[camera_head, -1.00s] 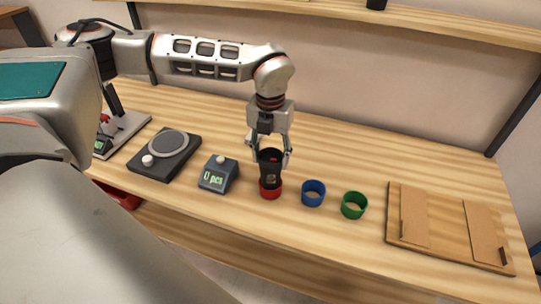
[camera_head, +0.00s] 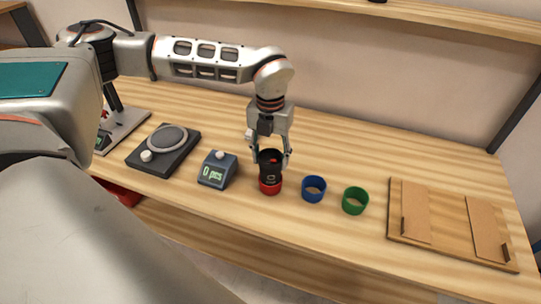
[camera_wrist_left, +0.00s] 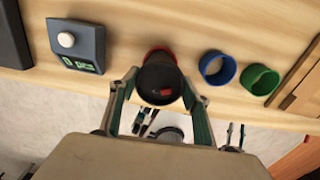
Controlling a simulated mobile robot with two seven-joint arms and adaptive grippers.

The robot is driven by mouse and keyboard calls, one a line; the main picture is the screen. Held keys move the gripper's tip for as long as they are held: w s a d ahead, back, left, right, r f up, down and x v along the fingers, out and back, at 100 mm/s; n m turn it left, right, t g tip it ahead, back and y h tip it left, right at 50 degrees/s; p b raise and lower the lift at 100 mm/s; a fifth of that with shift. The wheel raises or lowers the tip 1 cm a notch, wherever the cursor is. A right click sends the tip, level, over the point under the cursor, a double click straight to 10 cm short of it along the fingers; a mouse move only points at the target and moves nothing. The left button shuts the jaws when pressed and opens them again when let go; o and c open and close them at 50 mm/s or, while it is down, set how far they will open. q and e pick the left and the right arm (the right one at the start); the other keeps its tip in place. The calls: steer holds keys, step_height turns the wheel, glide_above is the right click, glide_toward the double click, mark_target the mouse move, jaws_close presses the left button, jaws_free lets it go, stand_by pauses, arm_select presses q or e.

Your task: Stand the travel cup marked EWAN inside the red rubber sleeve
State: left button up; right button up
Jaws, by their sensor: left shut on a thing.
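The dark travel cup (camera_head: 270,167) stands upright with its lower end inside the red rubber sleeve (camera_head: 270,187). Its marking is too small to read. My left gripper (camera_head: 270,160) is shut on the cup near its upper part, one finger on each side. In the left wrist view the cup (camera_wrist_left: 161,80) shows from above, between the fingers, with something small and red inside it. The red sleeve's edge (camera_wrist_left: 160,49) shows behind the cup there. My right gripper is not in view.
A blue sleeve (camera_head: 313,189) and a green sleeve (camera_head: 355,200) stand to the right. A counter box (camera_head: 217,169) reading 0 pcs stands to the left, beside a dark plate with a round disc (camera_head: 163,150). A wooden board (camera_head: 450,225) lies at the far right.

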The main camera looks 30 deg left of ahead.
arm_select(q)
steer(key=shift+f+b, duration=0.35)
steer(key=shift+f, duration=0.45)
steer(key=o, duration=0.8)
steer(key=o, duration=0.6)
steer(key=shift+c, duration=0.2)
steer(key=shift+r, duration=0.15)
steer(key=shift+r+p, duration=1.45)
steer(key=shift+r, duration=0.3)
steer(key=shift+r+p, duration=1.5)
steer(key=shift+r, duration=0.7)
steer(key=shift+f, duration=0.1)
